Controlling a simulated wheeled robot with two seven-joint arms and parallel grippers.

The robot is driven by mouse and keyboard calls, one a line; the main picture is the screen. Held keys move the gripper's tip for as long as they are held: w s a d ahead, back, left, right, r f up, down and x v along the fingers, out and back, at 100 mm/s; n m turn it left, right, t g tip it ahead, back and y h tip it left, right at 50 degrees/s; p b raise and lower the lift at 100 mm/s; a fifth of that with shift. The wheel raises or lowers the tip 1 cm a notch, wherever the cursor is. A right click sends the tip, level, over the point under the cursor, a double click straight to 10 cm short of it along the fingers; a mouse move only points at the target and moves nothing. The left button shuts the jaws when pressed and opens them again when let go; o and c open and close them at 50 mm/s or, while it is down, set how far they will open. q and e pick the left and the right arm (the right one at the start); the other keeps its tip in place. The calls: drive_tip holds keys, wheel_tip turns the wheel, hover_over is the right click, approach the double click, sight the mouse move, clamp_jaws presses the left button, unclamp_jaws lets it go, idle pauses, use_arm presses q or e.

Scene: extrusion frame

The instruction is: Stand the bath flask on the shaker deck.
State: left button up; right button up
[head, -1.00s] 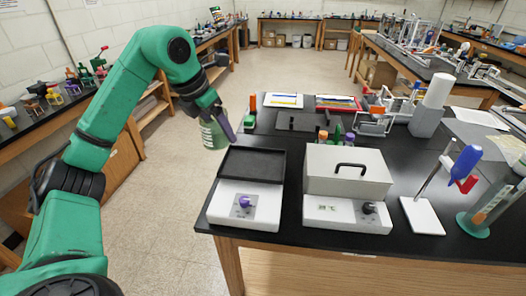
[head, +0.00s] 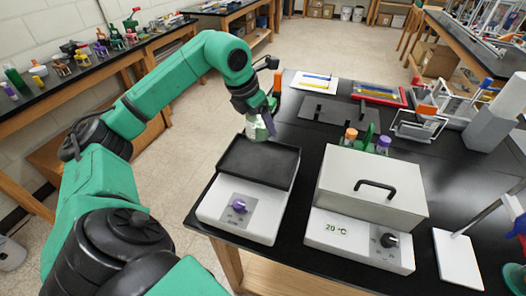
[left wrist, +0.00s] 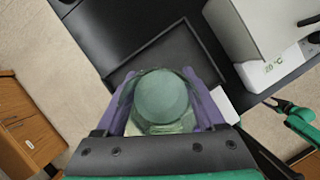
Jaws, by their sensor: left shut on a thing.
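The bath flask (head: 257,128) is a clear vessel with pale green contents, held in my left gripper (head: 263,124). The purple fingers are shut around it, one on each side, in the left wrist view, where the flask (left wrist: 162,100) is seen from above. The shaker is a white box with a purple knob (head: 240,207) and a black rimmed deck (head: 260,163). The deck is empty. The flask is above the deck's far edge in the head view; its base seems clear of the deck, but the height is hard to tell.
A closed white water bath (head: 372,184) reading 20 °C stands right of the shaker. A dark flat plate (head: 333,114) lies farther back. A white stand base (head: 457,258) is at the right.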

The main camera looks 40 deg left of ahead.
sight(248, 121)
use_arm(q)
drive_tip(key=f, duration=0.3)
drive_tip(key=f+p, duration=0.1)
drive_tip(key=f, duration=0.5)
drive_tip(key=shift+w+f, duration=0.25)
drive_tip(key=shift+f, duration=0.15)
drive_tip(key=shift+w+f, duration=0.1)
drive_tip(key=shift+f, duration=0.1)
use_arm(e)
drive_tip(key=shift+w+a+r, duration=0.2)
drive_tip(key=shift+w+r, duration=0.3)
drive_tip(key=shift+w, duration=0.25)
use_arm(q)
drive_tip(key=o, duration=1.4)
drive_tip(key=shift+r, duration=0.15)
drive_tip(key=shift+a+r, duration=0.1)
drive_tip(key=shift+r, duration=0.05)
drive_tip(key=b+v, duration=0.4)
drive_tip(key=v, duration=0.7)
drive_tip(key=shift+b, duration=0.35)
drive_tip(key=shift+s+r, duration=0.2)
drive_tip(key=shift+r, duration=0.1)
use_arm(e)
wheel_tip(248, 121, down, 5)
drive_tip(key=shift+s+d+r, duration=0.1)
drive_tip(key=shift+s+r, duration=0.05)
